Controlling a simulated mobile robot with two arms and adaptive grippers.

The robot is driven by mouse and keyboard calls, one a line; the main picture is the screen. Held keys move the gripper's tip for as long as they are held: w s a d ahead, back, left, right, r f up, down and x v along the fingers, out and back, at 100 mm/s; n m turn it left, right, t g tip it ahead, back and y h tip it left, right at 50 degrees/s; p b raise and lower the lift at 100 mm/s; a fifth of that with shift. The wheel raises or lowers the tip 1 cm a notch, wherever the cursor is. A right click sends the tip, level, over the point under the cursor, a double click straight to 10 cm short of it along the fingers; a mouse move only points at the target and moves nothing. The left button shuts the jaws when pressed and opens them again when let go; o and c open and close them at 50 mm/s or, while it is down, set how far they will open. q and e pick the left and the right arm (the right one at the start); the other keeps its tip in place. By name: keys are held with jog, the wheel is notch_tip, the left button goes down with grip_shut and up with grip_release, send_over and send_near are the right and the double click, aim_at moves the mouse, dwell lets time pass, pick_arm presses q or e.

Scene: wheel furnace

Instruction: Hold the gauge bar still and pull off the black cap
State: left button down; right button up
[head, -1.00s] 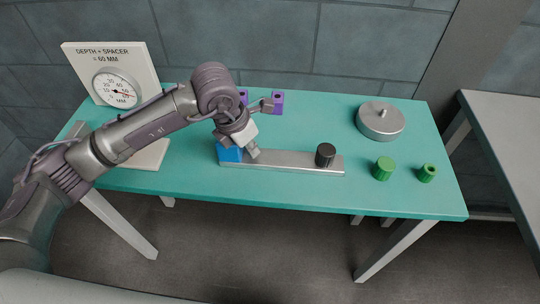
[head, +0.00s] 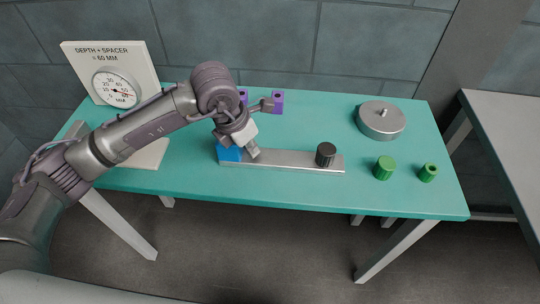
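The gauge bar (head: 290,161) is a long flat grey metal bar lying on the teal table. A blue block (head: 229,153) sits at its left end. The black cap (head: 326,154) is a short dark cylinder standing upright near the bar's right end. My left gripper (head: 254,153) comes down at the left part of the bar, just right of the blue block. Its fingertips are small and partly hidden by its own wrist, so I cannot tell whether they grip the bar. My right gripper is not in the head view.
Two green cylinders (head: 384,168) (head: 427,173) stand right of the bar. A round metal disc with a knob (head: 381,120) is at the back right. Purple blocks (head: 278,102) are behind the bar. A dial gauge board (head: 112,75) stands at the back left. Table around the cap is clear.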

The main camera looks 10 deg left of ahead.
pick_arm(q)
jog(key=shift+s+f+b, duration=0.2)
jog(key=shift+f+b, duration=0.15)
jog(key=shift+f, duration=0.05)
dwell(0.7)
dwell(0.6)
jog(key=shift+r, duration=0.1)
dwell(0.8)
jog(key=shift+r, duration=0.35)
notch_tip(320, 180, up, 17)
jog(key=p, duration=0.9)
jog(key=shift+w+f, duration=0.2)
